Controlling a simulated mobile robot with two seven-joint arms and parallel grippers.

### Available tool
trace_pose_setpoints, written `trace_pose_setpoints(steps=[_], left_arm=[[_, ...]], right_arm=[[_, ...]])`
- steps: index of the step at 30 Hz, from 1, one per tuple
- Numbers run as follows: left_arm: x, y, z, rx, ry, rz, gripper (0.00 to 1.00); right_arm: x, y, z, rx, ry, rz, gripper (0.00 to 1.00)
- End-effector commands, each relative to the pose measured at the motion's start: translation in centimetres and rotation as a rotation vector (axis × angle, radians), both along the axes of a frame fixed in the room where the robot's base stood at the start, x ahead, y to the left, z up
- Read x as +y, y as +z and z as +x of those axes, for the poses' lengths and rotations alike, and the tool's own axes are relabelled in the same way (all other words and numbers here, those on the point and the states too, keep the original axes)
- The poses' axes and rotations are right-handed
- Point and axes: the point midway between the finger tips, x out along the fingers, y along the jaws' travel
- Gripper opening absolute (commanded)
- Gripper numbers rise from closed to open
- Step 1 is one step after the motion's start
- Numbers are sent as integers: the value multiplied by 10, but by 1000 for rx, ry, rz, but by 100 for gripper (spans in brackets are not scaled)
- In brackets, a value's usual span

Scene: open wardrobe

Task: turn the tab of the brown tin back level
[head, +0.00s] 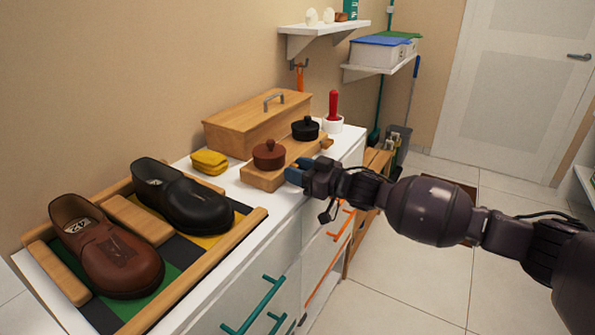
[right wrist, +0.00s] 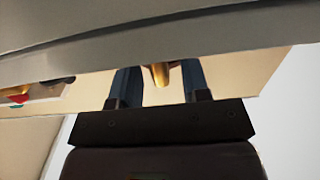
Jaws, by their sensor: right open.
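The brown tin (head: 268,155), round with a knobbed lid, stands upright in a pale wooden holder (head: 262,180) on the white cabinet top. Its tab cannot be made out in the head view. My right gripper (head: 294,172) is at the holder's front side, just right of and below the brown tin. In the right wrist view its two dark blue fingers (right wrist: 160,88) are apart, with a brass-coloured tab (right wrist: 161,75) between them. Whether the fingers touch it is unclear. My left gripper is not in view.
A black tin (head: 305,129) stands farther along the holder. A wooden box (head: 252,125) is behind, yellow sponges (head: 209,161) are left, and a red-handled item in a white cup (head: 333,118) is beyond. Shoes (head: 107,245) lie front left. The floor at right is open.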

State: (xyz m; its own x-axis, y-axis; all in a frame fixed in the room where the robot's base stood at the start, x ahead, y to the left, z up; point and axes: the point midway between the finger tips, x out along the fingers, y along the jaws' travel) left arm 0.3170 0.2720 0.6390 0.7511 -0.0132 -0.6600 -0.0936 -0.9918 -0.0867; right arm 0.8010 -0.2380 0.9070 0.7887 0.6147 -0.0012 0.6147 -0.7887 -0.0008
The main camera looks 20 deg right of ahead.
Motion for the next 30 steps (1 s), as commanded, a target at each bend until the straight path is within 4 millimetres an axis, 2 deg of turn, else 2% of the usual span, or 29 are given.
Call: trace_pose_setpoints(steps=[8, 15, 17, 30], left_arm=[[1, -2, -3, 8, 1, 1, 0], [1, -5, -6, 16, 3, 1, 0], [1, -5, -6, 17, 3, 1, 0], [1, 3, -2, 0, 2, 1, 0]], right_arm=[[1, 1, 1, -1, 0, 0, 43], [1, 1, 1, -1, 0, 0, 7], [1, 1, 1, -1, 0, 0, 0], [2, 4, 0, -55, 1, -64, 0]])
